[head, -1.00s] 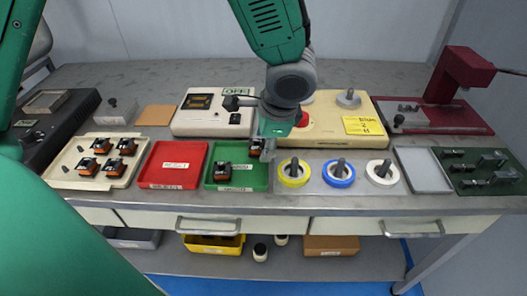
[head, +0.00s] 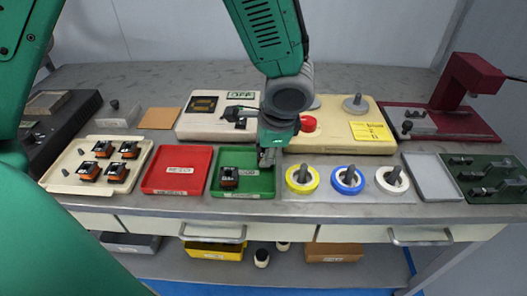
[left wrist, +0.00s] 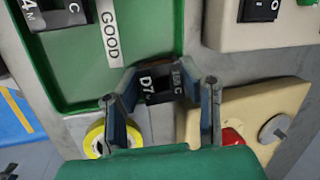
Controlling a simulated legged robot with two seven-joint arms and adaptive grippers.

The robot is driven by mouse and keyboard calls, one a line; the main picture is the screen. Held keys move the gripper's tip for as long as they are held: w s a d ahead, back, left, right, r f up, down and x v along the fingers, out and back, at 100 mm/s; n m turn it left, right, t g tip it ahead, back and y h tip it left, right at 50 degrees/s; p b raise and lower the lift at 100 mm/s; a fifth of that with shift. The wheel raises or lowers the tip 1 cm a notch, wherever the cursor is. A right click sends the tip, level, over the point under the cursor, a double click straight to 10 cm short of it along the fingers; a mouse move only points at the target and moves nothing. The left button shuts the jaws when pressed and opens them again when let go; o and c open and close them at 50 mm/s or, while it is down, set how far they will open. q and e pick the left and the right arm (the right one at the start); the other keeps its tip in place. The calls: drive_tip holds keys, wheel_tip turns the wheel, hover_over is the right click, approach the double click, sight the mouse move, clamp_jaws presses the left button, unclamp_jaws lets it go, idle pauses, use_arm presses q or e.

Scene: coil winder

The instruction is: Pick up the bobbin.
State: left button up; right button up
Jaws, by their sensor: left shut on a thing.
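My left gripper (head: 268,160) is over the right end of the green tray (head: 252,187). In the left wrist view its two fingers (left wrist: 163,108) stand on either side of a black bobbin (left wrist: 160,82) with white lettering, and they are shut on it. In the head view this bobbin is mostly hidden by the gripper. I cannot tell whether it touches the tray. A second bobbin (head: 228,177), black and orange, sits in the green tray left of the gripper. My right gripper does not show.
A cream tray (head: 138,164) with several bobbins and an empty red tray (head: 176,172) lie to the left. Yellow (head: 301,180), blue (head: 347,181) and white (head: 392,180) rings stand to the right. A cream machine (head: 340,139) with a red button is behind.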

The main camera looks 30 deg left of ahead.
use_arm(q)
drive_tip(key=r+p, duration=0.2)
drive_tip(key=r, duration=0.7)
drive_tip(key=shift+w+p, duration=0.2)
drive_tip(key=shift+p, duration=0.2)
clamp_jaws()
drive_tip(key=shift+a+r, duration=0.1)
drive_tip(key=shift+r, duration=0.4)
drive_tip(key=shift+s, duration=0.15)
